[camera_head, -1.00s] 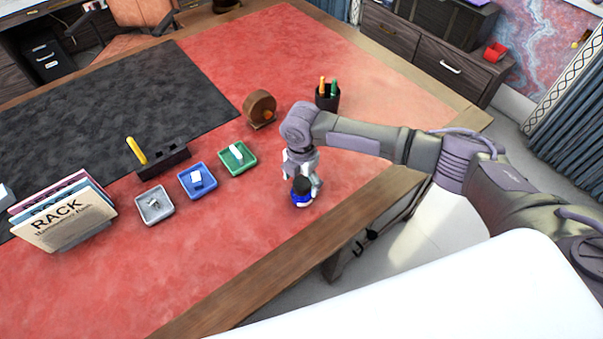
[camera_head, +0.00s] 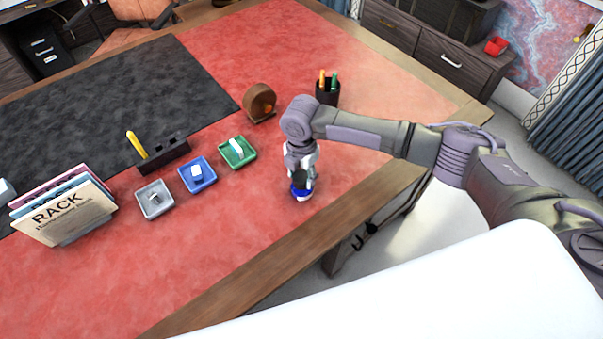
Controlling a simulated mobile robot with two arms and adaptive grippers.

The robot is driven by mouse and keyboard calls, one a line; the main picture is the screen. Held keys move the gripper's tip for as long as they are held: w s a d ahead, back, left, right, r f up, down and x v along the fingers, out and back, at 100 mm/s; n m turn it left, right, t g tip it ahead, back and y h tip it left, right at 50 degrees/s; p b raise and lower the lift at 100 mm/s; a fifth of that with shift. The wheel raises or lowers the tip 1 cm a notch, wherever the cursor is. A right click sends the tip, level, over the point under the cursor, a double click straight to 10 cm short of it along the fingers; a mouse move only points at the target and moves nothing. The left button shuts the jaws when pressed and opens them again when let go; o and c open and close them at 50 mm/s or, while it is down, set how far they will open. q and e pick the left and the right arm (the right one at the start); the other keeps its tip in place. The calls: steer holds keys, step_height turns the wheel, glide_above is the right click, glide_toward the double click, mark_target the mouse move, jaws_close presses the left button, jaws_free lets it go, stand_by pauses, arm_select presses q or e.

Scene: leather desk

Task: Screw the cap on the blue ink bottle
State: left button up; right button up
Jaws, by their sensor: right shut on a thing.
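The blue ink bottle (camera_head: 300,191) stands on the red leather desk near its front edge, small in the head view. The black cap (camera_head: 299,177) shows at the top of the bottle, between the fingers of my right gripper (camera_head: 303,176). My right gripper points down from above and is shut on the cap. The fingers partly hide the cap, and I cannot tell how far it sits on the bottle's neck. My left gripper is out of view.
Left of the bottle stand a green tray (camera_head: 252,162), a blue tray (camera_head: 213,184) and a grey tray (camera_head: 168,212), each with a small item. Behind are a round wooden object (camera_head: 259,103) and a pen cup (camera_head: 327,91). The desk in front is clear.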

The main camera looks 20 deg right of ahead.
steer(key=shift+m+p, duration=1.05)
steer(key=shift+m, duration=0.05)
steer(key=shift+m+p, duration=0.55)
steer(key=shift+m, duration=0.15)
steer(key=shift+f, duration=0.1)
steer(key=shift+s, duration=0.1)
steer(key=shift+m, duration=0.3)
steer(key=shift+m+p, duration=0.5)
steer(key=shift+p, duration=0.15)
steer(key=shift+m+p, duration=0.8)
steer(key=shift+m, duration=0.6)
